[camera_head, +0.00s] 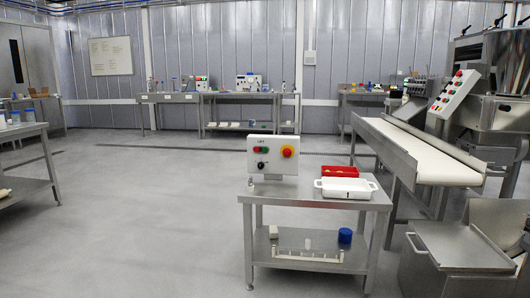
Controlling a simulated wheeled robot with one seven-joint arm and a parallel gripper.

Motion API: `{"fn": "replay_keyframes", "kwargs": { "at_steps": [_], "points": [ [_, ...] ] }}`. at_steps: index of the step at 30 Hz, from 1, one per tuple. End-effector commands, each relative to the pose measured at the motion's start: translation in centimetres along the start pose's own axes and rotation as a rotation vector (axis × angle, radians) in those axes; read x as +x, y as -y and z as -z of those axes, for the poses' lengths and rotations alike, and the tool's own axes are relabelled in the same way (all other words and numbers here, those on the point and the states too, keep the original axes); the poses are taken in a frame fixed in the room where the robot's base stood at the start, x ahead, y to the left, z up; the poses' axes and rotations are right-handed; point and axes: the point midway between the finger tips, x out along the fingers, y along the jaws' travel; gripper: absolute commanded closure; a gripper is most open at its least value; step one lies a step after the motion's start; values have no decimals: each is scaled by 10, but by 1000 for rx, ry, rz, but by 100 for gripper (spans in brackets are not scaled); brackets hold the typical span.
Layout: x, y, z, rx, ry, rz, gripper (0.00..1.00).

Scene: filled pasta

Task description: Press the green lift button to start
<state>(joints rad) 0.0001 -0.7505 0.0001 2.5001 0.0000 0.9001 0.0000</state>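A light grey control panel (273,159) with a label that seems to read "LIFT" stands upright on the left part of a steel table (300,202). A small green button (257,150) sits at its upper left, with a small red button (264,150) just to its right. A large red mushroom button (287,151) on a yellow ring is on the panel's right side. A dark knob (261,166) sits below the small buttons. My gripper is not in view.
A red tray (339,171) and a white tray (345,188) stand right of the panel. A conveyor (420,155) and steel machinery (492,110) fill the right. A steel bin (460,246) stands front right. The floor (150,215) left of the table is clear.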

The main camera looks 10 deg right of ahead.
Motion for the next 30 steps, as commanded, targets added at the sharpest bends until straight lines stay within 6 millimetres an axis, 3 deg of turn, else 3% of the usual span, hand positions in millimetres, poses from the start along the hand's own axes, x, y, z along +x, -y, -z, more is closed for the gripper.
{"fn": "replay_keyframes", "kwargs": {
  "at_steps": [2,12,30],
  "points": [
    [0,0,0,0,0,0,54],
    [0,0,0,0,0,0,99],
    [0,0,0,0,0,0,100]
  ]
}}
